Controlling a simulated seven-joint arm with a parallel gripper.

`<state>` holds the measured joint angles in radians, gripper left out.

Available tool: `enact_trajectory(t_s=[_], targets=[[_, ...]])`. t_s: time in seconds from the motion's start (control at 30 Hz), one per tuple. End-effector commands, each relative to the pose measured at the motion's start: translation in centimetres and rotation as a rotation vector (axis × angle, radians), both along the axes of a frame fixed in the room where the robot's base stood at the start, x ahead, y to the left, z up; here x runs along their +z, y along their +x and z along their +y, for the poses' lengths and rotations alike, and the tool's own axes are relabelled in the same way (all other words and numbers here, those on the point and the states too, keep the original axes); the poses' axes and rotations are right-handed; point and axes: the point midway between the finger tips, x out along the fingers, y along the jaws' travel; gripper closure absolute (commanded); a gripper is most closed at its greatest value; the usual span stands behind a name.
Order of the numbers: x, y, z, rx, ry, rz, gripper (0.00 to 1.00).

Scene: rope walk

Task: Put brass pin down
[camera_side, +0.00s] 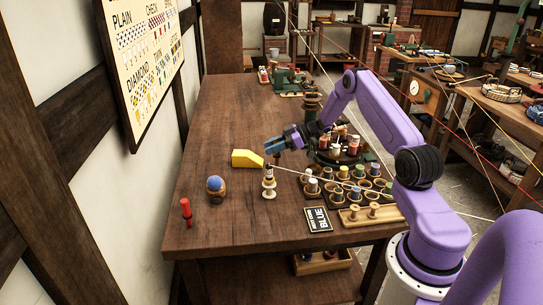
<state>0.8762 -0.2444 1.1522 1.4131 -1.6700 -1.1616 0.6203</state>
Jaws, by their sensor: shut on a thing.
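My gripper (274,146), with blue fingers, is above the far middle of the wooden table, just right of and behind a yellow block (246,159). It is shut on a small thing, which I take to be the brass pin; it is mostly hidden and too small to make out. A small reddish-brown bit shows just below the fingers. A pale turned stand with a dark-banded spool (269,180) stands in front of the gripper, apart from it.
A round rack of spools (338,147) stands near my wrist. A blue ball on a wooden base (215,188) and a red-handled tool (186,211) stand left. The table's far left (225,110) is clear.

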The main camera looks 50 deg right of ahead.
Motion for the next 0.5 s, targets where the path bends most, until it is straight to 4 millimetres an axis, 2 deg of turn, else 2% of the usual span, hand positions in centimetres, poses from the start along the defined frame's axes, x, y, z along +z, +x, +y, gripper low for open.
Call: enact_trajectory(t_s=[0.17, 0.4, 0.5], targets=[[-0.6, 0.5, -0.2, 0.000, 0.001, -0.001, 1.00], [-3.4, 0.7, -0.3, 0.000, 0.001, 0.000, 1.00], [-3.9, 0.7, -0.3, -0.001, 0.000, -0.001, 1.00]])
